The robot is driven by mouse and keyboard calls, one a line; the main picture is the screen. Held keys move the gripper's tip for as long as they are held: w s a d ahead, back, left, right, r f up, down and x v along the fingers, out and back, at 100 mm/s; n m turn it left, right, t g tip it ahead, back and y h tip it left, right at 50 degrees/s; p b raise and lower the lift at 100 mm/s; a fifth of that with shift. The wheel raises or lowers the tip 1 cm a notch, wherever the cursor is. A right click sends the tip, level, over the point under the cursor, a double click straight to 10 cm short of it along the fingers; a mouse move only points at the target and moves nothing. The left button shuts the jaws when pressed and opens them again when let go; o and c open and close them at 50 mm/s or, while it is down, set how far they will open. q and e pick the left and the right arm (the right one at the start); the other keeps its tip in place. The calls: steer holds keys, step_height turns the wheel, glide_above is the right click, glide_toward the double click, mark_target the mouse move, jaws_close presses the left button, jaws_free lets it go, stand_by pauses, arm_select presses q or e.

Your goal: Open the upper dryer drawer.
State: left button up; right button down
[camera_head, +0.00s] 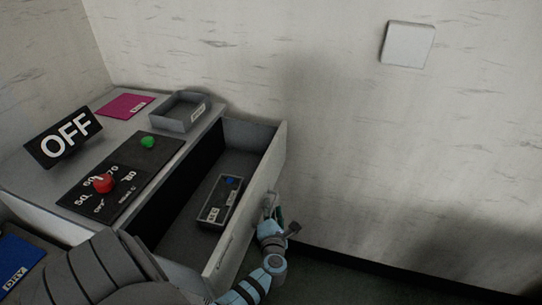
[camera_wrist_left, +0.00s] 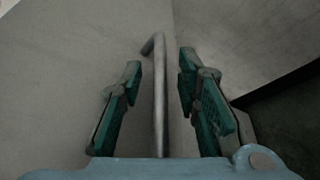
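The upper dryer drawer (camera_head: 218,255) stands pulled out from the grey dryer cabinet (camera_head: 52,190), its interior showing from above. A small dark grey box (camera_head: 220,201) with a blue dot and white labels lies inside it. My left gripper (camera_head: 271,208) is at the outer face of the drawer front. In the left wrist view, its two green-padded fingers (camera_wrist_left: 161,100) are open, one on each side of the upright grey bar handle (camera_wrist_left: 159,95). Gaps show between the bar and both fingers. My right gripper is in neither view.
On the cabinet top are an OFF sign (camera_head: 64,137), a control panel with a red knob (camera_head: 103,183) and green button (camera_head: 148,142), a grey open tray (camera_head: 181,112) and a pink card (camera_head: 125,105). A wall stands behind; floor is clear at right.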

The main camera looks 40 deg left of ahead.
arm_select(q)
steer(key=v, duration=0.7)
steer(key=shift+s+d, duration=0.25)
